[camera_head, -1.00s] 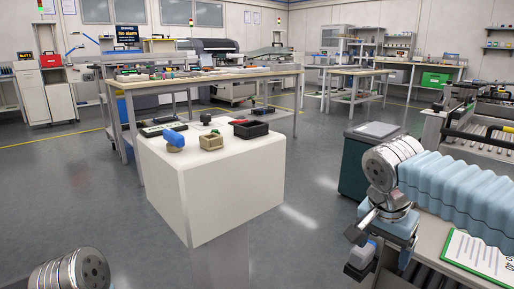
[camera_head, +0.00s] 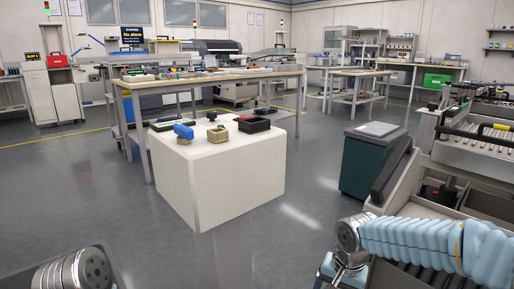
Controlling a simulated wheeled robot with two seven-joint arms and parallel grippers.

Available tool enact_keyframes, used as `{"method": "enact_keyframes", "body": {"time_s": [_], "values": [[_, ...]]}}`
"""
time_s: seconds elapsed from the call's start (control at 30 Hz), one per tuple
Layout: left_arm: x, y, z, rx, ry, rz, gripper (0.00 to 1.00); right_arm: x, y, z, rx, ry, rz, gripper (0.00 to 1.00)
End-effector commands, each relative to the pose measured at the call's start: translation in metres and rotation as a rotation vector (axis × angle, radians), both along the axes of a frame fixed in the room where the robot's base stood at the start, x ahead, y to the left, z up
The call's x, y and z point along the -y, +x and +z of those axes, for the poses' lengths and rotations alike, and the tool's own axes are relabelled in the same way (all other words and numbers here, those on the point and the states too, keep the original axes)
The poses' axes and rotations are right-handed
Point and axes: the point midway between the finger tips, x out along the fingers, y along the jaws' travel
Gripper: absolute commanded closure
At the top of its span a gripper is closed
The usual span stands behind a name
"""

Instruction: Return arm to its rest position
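My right arm (camera_head: 420,245) in its ribbed blue sleeve reaches in from the lower right. Its silver wrist joint (camera_head: 349,234) hangs over the floor in front of the grey trolley. The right gripper below it is largely cut off by the bottom edge, and its fingertips do not show. At the lower left only a silver joint of my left arm (camera_head: 80,270) shows. The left gripper is out of view.
A white block (camera_head: 235,190) carries a blue-topped part, a tan part and a black tray. A grey trolley (camera_head: 412,195) with a black handle (camera_head: 391,170) stands close by my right arm. A dark green bin (camera_head: 370,165) stands behind. Floor between block and trolley is clear.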

Motion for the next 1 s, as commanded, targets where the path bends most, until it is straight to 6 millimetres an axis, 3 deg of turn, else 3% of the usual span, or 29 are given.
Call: {"method": "enact_keyframes", "body": {"time_s": [0.03, 0.17, 0.2, 0.3, 0.4, 0.57, 0.7, 1.0], "values": [[0.0, 0.0, 0.0, 0.0, 0.0, 0.0, 1.0, -0.009, -0.003, -0.031, -0.024, 0.034, 0.042, 0.19], [0.0, 0.0, 0.0, 0.0, 0.0, 0.0, 1.0, -0.038, -0.022, -0.12, -0.045, 0.16, 0.16, 0.19], [0.0, 0.0, 0.0, 0.0, 0.0, 0.0, 1.0, -0.047, -0.033, -0.148, -0.045, 0.199, 0.19, 0.19], [0.0, 0.0, 0.0, 0.0, 0.0, 0.0, 1.0, -0.062, -0.064, -0.209, -0.028, 0.269, 0.239, 0.19], [0.0, 0.0, 0.0, 0.0, 0.0, 0.0, 1.0, -0.068, -0.101, -0.255, -0.007, 0.295, 0.267, 0.19], [0.0, 0.0, 0.0, 0.0, 0.0, 0.0, 1.0, -0.065, -0.163, -0.306, 0.015, 0.264, 0.3, 0.19], [0.002, -0.001, 0.048, 0.0, -0.001, -0.003, 1.0, -0.064, -0.163, -0.26, 0.036, 0.251, 0.313, 0.19], [0.005, -0.003, 0.12, -0.001, -0.002, -0.012, 1.0, -0.068, -0.165, -0.188, 0.036, 0.254, 0.32, 0.19]]}}
